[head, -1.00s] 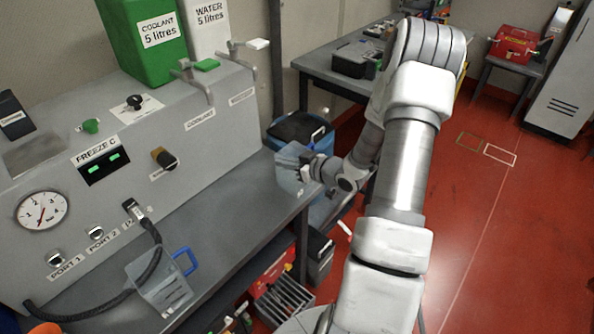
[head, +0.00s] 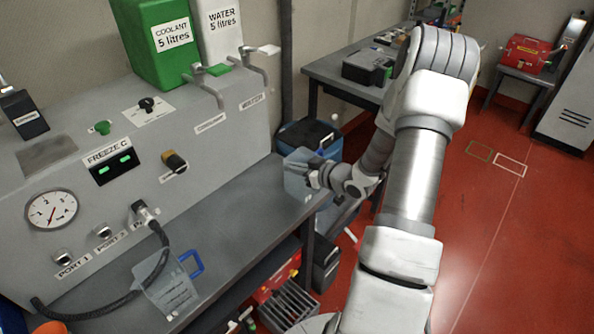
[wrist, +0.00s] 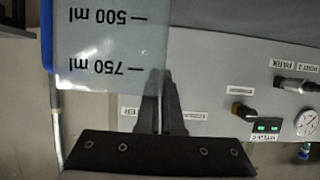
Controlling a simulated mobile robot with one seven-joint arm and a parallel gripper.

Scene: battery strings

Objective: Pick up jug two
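A clear jug (head: 297,178) is at the far right end of the grey bench, at my gripper (head: 314,176). In the wrist view this jug (wrist: 110,45) appears upside down, with 500 ml and 750 ml marks and a blue strip, apparently its handle, at the left. My gripper (wrist: 160,100) has its fingers close together on the jug's wall near the rim. Whether the jug's base touches the bench is hidden. A second clear jug (head: 165,285) with a blue handle stands at the near end of the bench. I see no number on either jug.
A grey panel (head: 215,150) with gauge, ports and taps backs the bench (head: 235,215). A black hose (head: 100,305) curves beside the near jug. Green coolant (head: 155,55) and white water (head: 222,45) tanks stand above.

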